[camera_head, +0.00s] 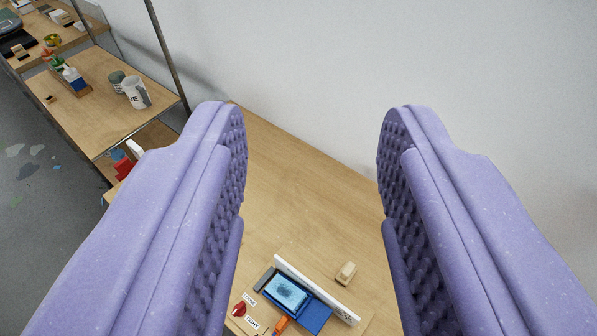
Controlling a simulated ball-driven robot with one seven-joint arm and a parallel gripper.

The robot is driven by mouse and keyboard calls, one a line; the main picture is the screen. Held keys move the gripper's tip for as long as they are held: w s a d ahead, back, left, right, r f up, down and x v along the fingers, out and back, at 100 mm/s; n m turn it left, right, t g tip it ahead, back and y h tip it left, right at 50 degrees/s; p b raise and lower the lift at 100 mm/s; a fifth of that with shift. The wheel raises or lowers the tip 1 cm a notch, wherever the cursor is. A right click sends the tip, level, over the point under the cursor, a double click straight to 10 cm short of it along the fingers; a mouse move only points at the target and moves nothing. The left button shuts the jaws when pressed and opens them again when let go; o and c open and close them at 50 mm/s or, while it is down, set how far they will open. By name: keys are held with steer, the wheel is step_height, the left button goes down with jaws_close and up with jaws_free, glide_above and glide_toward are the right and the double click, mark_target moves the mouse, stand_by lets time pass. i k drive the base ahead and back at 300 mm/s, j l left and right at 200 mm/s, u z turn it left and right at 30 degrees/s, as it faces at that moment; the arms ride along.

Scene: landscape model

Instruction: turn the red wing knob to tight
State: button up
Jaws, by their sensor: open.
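The red wing knob (239,310) is small and sits at the bottom of the view, just right of my left finger. Two white labels lie beside it: one reads LOOSE (249,299) and one reads TIGHT (252,322). I cannot tell which label the knob's wings point to. My gripper (312,160) is open and empty. Its two purple, studded fingers stand wide apart over the wooden table, and the knob is well away from the fingertips.
Beside the knob is a blue device (288,291) with a white upright panel (315,288) and an orange part (282,324). A small beige block (346,273) lies to its right. The wooden table (300,190) is clear further up, against a white wall. Shelves with mugs (133,92) stand at left.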

mark_target(240, 308)
steer(key=k+l+u, duration=0.15)
steer(key=k, duration=0.3)
steer(key=k+l+u, duration=0.15)
steer(key=k, duration=0.25)
